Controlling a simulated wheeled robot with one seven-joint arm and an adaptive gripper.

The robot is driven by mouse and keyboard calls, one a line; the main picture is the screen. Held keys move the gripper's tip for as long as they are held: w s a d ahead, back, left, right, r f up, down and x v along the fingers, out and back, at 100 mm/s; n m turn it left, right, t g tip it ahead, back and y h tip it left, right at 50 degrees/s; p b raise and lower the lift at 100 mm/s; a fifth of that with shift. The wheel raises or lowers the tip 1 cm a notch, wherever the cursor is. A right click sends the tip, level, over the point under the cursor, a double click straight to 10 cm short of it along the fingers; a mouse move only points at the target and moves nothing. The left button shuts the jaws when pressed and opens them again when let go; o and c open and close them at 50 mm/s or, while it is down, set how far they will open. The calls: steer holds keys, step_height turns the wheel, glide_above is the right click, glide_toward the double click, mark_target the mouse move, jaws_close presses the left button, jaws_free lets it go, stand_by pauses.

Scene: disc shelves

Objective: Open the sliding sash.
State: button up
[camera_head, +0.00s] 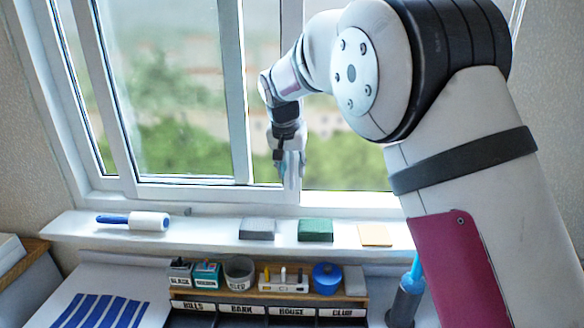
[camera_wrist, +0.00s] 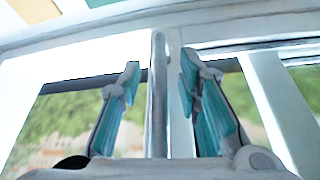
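The white-framed sliding sash (camera_head: 185,192) stands in the window, with its bottom rail just above the sill. A narrow strip of glass shows to the left of its left stile. My gripper (camera_head: 291,180) points down at the sash's right-hand upright, low near the rail. In the wrist view my gripper (camera_wrist: 160,75) has its two teal-padded fingers apart, one on each side of a slim grey upright bar (camera_wrist: 158,105), which looks like the sash handle. Gaps show between both pads and the bar. The head view does not show the bar clearly, as my gripper covers it.
On the sill (camera_head: 85,228) lie a blue-handled roller (camera_head: 148,221), a grey block (camera_head: 257,229), a green block (camera_head: 315,230) and a tan block (camera_head: 375,235). Below stands a desk organizer (camera_head: 262,297) with small containers. The sill's left end is clear.

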steer(key=shift+r, duration=0.1)
steer(key=v, duration=1.1)
steer(key=shift+s+r, duration=0.2)
steer(key=shift+r, duration=0.15)
steer(key=shift+a, duration=0.1)
